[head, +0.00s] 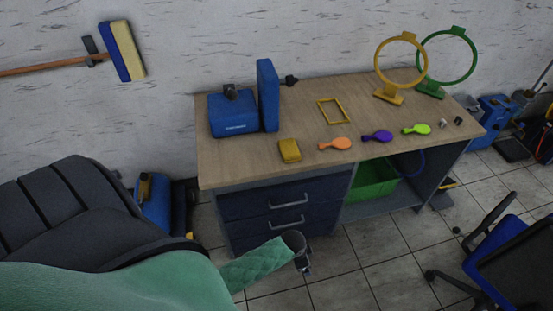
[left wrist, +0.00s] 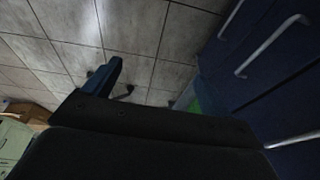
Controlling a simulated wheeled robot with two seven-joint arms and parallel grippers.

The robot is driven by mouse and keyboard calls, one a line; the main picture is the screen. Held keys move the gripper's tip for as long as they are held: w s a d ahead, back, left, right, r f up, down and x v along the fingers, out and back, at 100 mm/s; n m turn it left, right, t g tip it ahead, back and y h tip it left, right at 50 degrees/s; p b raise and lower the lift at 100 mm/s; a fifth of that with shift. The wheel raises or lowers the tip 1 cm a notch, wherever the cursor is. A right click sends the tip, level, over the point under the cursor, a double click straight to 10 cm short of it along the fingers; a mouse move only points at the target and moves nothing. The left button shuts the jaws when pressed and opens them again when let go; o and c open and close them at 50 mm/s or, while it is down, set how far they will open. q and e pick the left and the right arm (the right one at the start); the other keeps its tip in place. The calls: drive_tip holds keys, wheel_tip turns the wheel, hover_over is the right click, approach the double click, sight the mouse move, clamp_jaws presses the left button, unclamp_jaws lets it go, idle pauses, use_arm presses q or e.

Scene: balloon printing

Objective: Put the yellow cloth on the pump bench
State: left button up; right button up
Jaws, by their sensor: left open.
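A small yellow block-shaped piece (head: 289,150), which looks like the folded yellow cloth, lies flat on the wooden bench top (head: 240,168) near its front edge. It is just in front of the blue pump (head: 233,114) and left of an orange balloon. My left gripper (head: 304,267) is at the end of the green-sleeved arm, low in front of the bench drawers and apart from the cloth. It is open; its fingertips show only small. The left wrist view shows floor and drawers, with no cloth. My right gripper is not in view.
Orange (head: 335,144), purple (head: 377,136) and lime (head: 416,129) balloons lie along the front of the bench. A thin yellow frame (head: 321,112) and two ring stands are behind. A blue chair (head: 502,247) stands at the right. Floor before the bench is open.

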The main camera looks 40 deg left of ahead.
use_arm(q)
drive_tip(key=s+f+n, duration=0.3)
drive_tip(key=s+f, duration=0.3)
drive_tip(key=s, duration=0.3)
drive_tip(key=s+d+f+n+g+y, duration=0.1)
drive_tip(key=s+f+n, duration=0.2)
drive_tip(key=s, duration=0.6)
wheel_tip(320, 180, down, 3)
drive_tip(key=shift+s+r, duration=0.15)
drive_tip(key=shift+s, duration=0.25)
drive_tip(key=shift+d, duration=0.15)
